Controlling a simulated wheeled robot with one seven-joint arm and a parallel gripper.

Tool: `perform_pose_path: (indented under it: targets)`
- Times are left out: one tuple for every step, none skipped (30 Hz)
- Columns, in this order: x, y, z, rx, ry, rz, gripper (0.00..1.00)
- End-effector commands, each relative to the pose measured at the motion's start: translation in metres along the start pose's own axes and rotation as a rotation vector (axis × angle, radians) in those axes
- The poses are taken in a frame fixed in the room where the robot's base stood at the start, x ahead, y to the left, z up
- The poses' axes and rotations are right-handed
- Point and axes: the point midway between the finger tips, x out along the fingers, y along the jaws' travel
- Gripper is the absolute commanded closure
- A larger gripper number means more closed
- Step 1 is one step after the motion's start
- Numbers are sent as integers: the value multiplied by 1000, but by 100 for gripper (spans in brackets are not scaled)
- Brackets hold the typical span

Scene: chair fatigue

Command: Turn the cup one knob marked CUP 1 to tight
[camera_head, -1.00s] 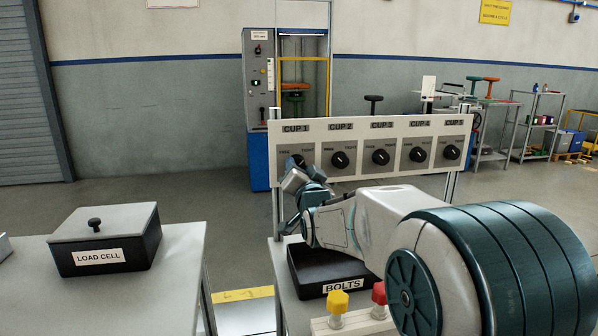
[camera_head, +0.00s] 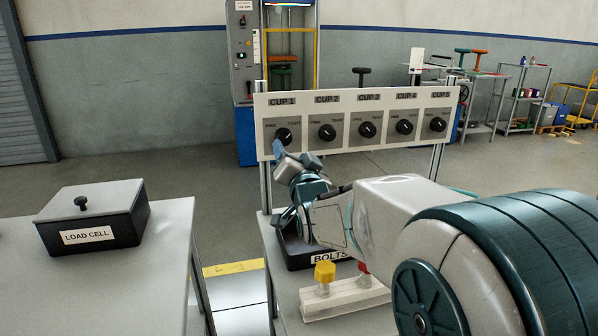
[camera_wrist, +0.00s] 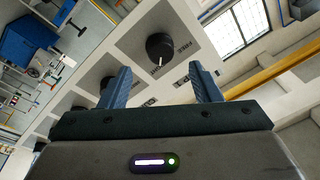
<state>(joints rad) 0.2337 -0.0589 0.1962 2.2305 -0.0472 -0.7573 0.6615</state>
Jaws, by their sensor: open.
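The CUP 1 knob (camera_head: 283,136) is a round black knob at the left end of a white panel (camera_head: 349,97). It also shows in the wrist view (camera_wrist: 160,46), where its white line points toward the bottom of the picture. My gripper (camera_head: 280,152) is just below and in front of this knob in the head view. In the wrist view my gripper (camera_wrist: 160,76) is open, with two blue fingers apart and nothing between them. The knob appears beyond the fingertips, roughly centred between them, and no touch is visible. "FREE" reads beside the knob; the tight label is unclear.
Several like knobs, including the CUP 2 knob (camera_head: 327,132), continue to the right. Below the panel are a black BOLTS bin (camera_head: 296,250) and a block with a yellow knob (camera_head: 325,271). A LOAD CELL box (camera_head: 92,218) stands on the left table.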

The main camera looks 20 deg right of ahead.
Motion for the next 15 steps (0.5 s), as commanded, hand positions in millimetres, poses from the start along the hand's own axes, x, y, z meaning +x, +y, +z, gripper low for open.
perform_pose_path:
  targets:
    - [-12, -2, -2, -1, 0, -1, 43]
    - [-18, -2, -1, -1, 0, -1, 43]
    - [-27, -2, -1, -2, -1, -1, 43]
    - [-33, -2, -1, -2, -1, -1, 43]
    - [-38, -2, -1, -2, 0, -2, 43]
    - [-46, -2, -1, -2, 0, -2, 43]
    - [-51, -1, -1, -1, -1, -1, 43]
    - [-55, -2, -1, -1, -1, -2, 43]
    - [-61, -1, 0, 0, -2, -1, 43]
    - [-64, -2, 0, 0, -2, -2, 43]
    - [-67, -2, 0, 0, -1, -2, 43]
    - [-71, -1, 0, 0, -2, -2, 43]
    - [-73, -1, 0, 0, -2, -2, 43]
    - [-75, -1, 0, 0, -1, -2, 43]
    - [-77, -1, 0, 0, -1, -2, 43]
